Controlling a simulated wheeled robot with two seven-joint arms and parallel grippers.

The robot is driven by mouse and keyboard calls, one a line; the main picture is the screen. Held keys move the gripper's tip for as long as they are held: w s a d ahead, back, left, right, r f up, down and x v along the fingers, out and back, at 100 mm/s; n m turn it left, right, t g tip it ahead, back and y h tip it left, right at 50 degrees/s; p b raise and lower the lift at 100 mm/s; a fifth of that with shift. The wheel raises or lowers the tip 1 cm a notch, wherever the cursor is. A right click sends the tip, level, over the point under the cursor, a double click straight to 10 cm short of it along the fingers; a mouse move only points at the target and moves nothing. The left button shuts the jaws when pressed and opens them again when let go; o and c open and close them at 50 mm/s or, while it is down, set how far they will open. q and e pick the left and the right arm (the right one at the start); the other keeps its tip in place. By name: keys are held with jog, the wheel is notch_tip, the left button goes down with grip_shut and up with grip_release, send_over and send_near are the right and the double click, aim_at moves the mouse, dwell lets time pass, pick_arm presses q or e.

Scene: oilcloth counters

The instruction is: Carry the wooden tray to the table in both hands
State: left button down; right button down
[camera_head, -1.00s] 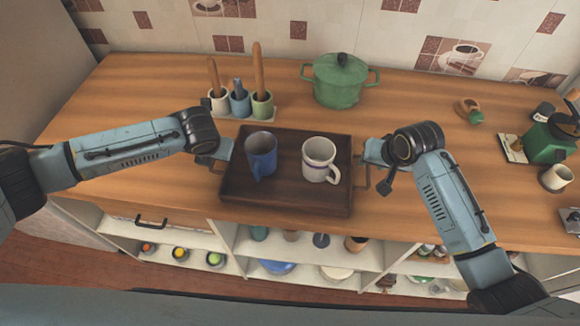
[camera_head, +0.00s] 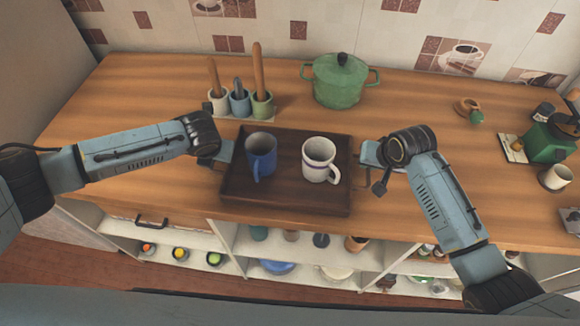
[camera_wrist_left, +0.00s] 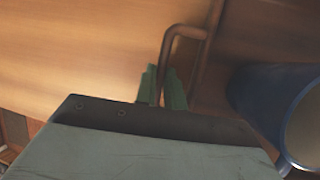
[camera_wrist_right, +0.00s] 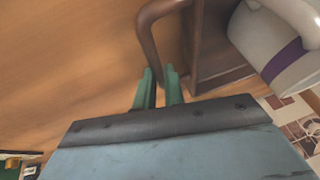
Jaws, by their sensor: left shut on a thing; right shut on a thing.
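The dark wooden tray (camera_head: 285,195) lies level over the front of the counter; I cannot tell whether it is slightly lifted. A blue mug (camera_head: 261,152) stands on its left half and a white mug (camera_head: 319,160) on its right half, both upright. My left gripper (camera_head: 225,155) is at the tray's left side, shut on the left handle (camera_wrist_left: 188,33); its fingers show in the left wrist view (camera_wrist_left: 163,88). My right gripper (camera_head: 367,156) is at the right side, shut on the right handle (camera_wrist_right: 150,35); its fingers show in the right wrist view (camera_wrist_right: 158,90).
A green pot (camera_head: 338,82) and several utensil cups (camera_head: 240,102) stand behind the tray on the wooden counter (camera_head: 150,90). A green coffee machine (camera_head: 550,140) and a white cup (camera_head: 556,177) are at the right. Open shelves (camera_head: 310,252) lie below the front edge.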

pick_arm(q)
jog(key=shift+w+r, duration=0.1)
jog(key=shift+r, duration=0.05)
pick_arm(e)
jog(key=shift+w+r, duration=0.1)
jog(key=shift+r, duration=0.05)
